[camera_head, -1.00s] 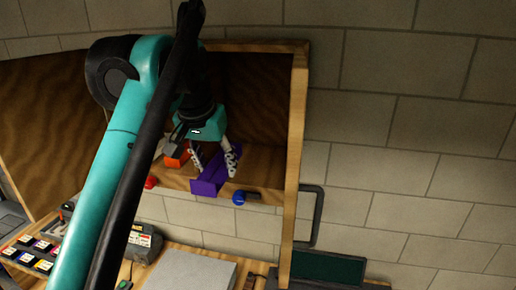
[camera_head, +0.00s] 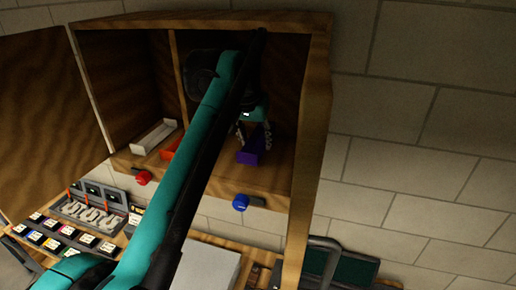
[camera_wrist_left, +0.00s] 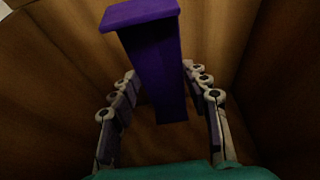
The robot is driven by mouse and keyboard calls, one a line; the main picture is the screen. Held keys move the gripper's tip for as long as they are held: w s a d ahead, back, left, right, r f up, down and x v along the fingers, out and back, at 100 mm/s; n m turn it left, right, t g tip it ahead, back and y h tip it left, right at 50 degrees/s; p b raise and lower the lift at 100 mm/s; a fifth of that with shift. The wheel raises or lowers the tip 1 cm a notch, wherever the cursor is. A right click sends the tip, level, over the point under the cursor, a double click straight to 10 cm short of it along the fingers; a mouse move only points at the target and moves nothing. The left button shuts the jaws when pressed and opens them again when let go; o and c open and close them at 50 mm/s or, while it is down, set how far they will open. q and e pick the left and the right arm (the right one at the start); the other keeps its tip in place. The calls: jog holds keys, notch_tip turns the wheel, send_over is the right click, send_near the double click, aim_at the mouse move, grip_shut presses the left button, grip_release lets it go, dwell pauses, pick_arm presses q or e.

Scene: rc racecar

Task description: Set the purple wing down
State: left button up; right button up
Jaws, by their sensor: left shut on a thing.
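The purple wing (camera_head: 251,151) is inside the right compartment of the wooden cabinet, low over its floor. I cannot tell whether it touches the floor. My left gripper (camera_head: 257,137) reaches in from the front and is shut on the wing. In the left wrist view the purple wing (camera_wrist_left: 155,65) stands out between the two fingers of the left gripper (camera_wrist_left: 161,77), its wide end toward the top. My arm hides part of the compartment's left side. My right gripper is not in view.
The cabinet's right side wall (camera_head: 310,150) stands close to the right of the wing. A white part (camera_head: 153,137) and an orange part (camera_head: 170,146) lie left of my arm. A red knob (camera_head: 143,177) and a blue knob (camera_head: 240,202) sit at the shelf's front edge.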

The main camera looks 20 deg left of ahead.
aim_at(256, 147)
pick_arm(q)
jog(key=shift+w+f, duration=0.25)
jog(key=shift+w, duration=0.15)
jog(key=shift+s+d+f, duration=0.1)
jog(key=f, duration=0.3)
jog(key=shift+s+p, duration=0.3)
jog(key=shift+w+f, duration=0.25)
jog(key=shift+f, duration=0.2)
jog(key=shift+s, duration=0.15)
jog(key=o, duration=0.7)
jog(key=shift+f, duration=0.1)
jog(key=o, duration=0.3)
jog(key=shift+o, duration=0.2)
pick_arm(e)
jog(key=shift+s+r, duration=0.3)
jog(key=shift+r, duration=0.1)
